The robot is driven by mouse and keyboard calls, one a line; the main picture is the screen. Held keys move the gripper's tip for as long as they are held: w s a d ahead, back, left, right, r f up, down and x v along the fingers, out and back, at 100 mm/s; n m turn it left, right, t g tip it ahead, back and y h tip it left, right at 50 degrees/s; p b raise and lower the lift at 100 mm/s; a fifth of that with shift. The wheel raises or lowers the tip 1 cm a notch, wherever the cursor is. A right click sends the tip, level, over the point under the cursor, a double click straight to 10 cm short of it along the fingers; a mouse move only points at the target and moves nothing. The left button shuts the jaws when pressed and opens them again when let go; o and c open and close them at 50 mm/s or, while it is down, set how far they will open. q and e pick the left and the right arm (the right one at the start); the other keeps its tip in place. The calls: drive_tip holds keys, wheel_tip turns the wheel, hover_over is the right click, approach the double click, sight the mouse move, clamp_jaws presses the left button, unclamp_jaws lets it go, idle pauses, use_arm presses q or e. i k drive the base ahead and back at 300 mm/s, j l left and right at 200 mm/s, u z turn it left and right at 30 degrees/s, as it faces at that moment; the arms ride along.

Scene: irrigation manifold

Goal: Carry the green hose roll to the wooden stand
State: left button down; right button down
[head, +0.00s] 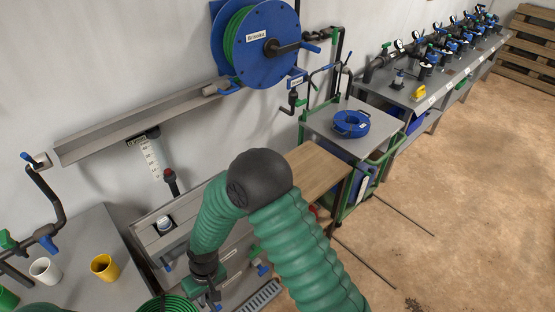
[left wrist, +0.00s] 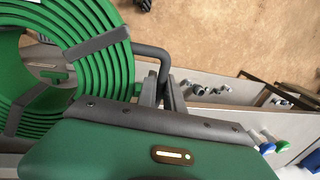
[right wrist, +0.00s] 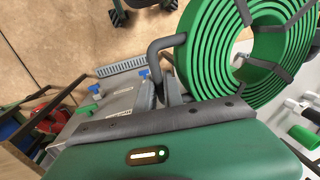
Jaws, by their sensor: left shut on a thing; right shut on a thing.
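The green hose roll (head: 168,305) shows only partly at the bottom edge of the head view. It appears as a coil with grey straps in the left wrist view (left wrist: 108,62) and the right wrist view (right wrist: 222,60). My right gripper (head: 213,292) is shut on a dark bent handle at one side of the roll; its fingers (right wrist: 168,92) show in the right wrist view. My left gripper (left wrist: 164,92) is shut on the handle at the other side. The wooden stand (head: 318,172) has a light wood top, right of my right arm, partly hidden by it.
A grey bench with a white cup (head: 45,270) and a yellow cup (head: 105,267) stands at left. A green-framed cart (head: 320,122) with a blue coil (head: 351,124) stands beyond the stand. Floor (head: 455,205) at right is mostly clear.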

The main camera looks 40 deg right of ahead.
sight(310, 175)
drive_tip(key=l, duration=1.9)
drive_tip(key=i+l, duration=0.1)
drive_tip(key=l, duration=0.4)
drive_tip(key=i+l, duration=0.1)
drive_tip(key=l, duration=0.85)
drive_tip(key=i+l, duration=0.15)
drive_tip(key=l, duration=0.35)
drive_tip(key=i+l, duration=0.3)
